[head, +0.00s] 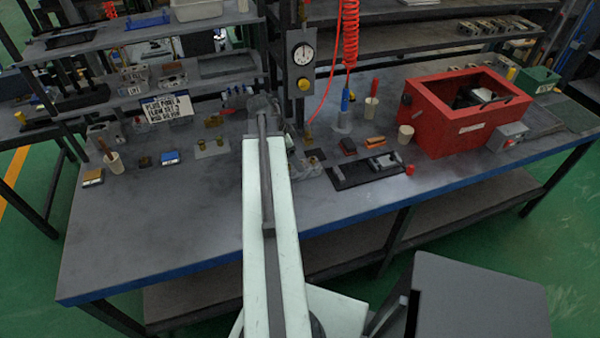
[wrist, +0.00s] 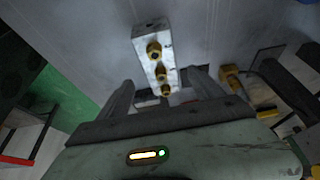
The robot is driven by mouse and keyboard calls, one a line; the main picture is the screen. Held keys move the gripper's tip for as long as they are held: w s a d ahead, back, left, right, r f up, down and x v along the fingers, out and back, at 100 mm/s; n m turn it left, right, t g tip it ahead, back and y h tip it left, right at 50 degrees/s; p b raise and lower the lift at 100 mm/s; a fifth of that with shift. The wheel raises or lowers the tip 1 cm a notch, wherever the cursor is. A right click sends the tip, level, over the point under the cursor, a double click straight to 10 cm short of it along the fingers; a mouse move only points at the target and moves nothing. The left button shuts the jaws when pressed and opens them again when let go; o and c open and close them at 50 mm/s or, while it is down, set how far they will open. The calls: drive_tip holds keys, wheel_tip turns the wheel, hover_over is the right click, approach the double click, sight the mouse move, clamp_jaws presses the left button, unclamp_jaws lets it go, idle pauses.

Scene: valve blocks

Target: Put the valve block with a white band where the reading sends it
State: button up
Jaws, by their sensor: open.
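In the wrist view a pale metal valve block (wrist: 146,36) with brass ports in a row lies ahead of my open gripper (wrist: 163,80), in line with the gap between the fingers. I cannot tell whether it touches them, nor pick out a white band. In the head view my gripper (head: 262,108) is over the back middle of the bench, and my arm hides part of what lies there. A round white dial gauge (head: 302,54) hangs on a dark post; its needle is too small to read surely. A white sign (head: 166,108) has text too blurred to read.
A red open box (head: 450,125) stands at the bench's right, with a green bin (head: 538,80) behind it. A black tray (head: 350,180) holds metal parts. A red coiled hose (head: 347,35) hangs down. Several small blocks sit on shelves. The bench's front left is clear.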

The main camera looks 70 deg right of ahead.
drive_tip(key=b+x, duration=0.5)
drive_tip(key=x, duration=0.2)
drive_tip(key=shift+w+b, duration=0.15)
drive_tip(key=shift+b, duration=0.2)
drive_tip(key=shift+r, duration=0.1)
drive_tip(key=shift+c, duration=0.3)
clamp_jaws()
